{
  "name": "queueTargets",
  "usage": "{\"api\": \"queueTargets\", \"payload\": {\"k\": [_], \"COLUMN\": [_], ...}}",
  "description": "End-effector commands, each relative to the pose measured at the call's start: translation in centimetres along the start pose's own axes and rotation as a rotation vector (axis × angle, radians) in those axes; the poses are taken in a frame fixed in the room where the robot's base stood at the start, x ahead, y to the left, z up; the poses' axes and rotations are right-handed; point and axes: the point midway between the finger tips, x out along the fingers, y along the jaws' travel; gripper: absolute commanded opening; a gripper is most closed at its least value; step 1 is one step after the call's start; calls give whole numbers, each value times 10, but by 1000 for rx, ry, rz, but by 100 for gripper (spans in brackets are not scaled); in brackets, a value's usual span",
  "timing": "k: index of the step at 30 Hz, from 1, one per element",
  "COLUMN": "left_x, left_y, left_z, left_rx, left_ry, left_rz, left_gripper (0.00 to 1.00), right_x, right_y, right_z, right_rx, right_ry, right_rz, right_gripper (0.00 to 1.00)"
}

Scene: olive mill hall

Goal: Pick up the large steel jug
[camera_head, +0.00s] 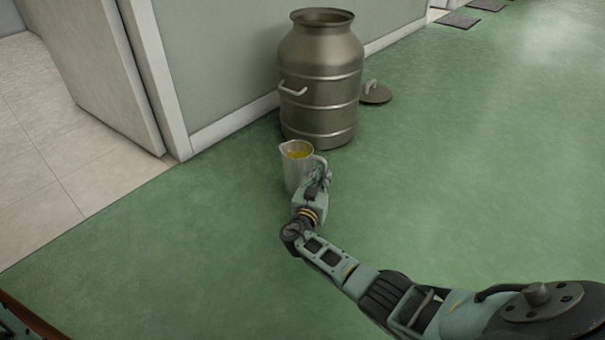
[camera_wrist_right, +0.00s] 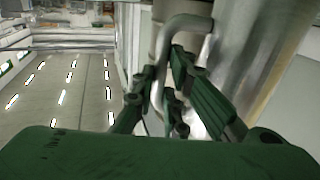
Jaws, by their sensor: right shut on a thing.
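The steel jug (camera_head: 294,170) is upright on or just above the green floor, in front of a large metal can. Yellow liquid shows inside its mouth. My right gripper (camera_head: 322,175) is at the jug's right side, at its handle. In the right wrist view the jug (camera_wrist_right: 262,50) is close up, and its bent handle (camera_wrist_right: 184,24) passes between the fingers of my right gripper (camera_wrist_right: 178,100), which is shut on it. The jug's base is partly hidden by the gripper and wrist in the head view. My left gripper is not in view.
The large metal can (camera_head: 322,85) stands right behind the jug, against the wall. A round lid (camera_head: 375,92) lies on the floor to its right. A wall corner (camera_head: 170,140) and pale tiles (camera_head: 50,180) are at the left. Green floor (camera_head: 470,170) is clear to the right.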

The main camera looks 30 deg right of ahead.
Motion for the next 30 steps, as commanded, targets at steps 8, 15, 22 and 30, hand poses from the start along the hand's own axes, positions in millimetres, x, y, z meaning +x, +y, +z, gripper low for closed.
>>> {"api": "queueTargets", "payload": {"k": [8,15,22,30], "left_x": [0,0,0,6], "left_y": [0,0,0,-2], "left_z": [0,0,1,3], "left_rx": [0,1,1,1], "left_ry": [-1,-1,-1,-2], "left_rz": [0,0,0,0], "left_gripper": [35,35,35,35], "right_x": [0,1,1,1], "right_y": [1,-1,0,0], "right_z": [0,-4,-4,-12], "right_rx": [-1,5,4,4], "right_ry": [0,8,7,7], "right_rz": [1,2,2,1], "right_gripper": [0,0,0,0]}}
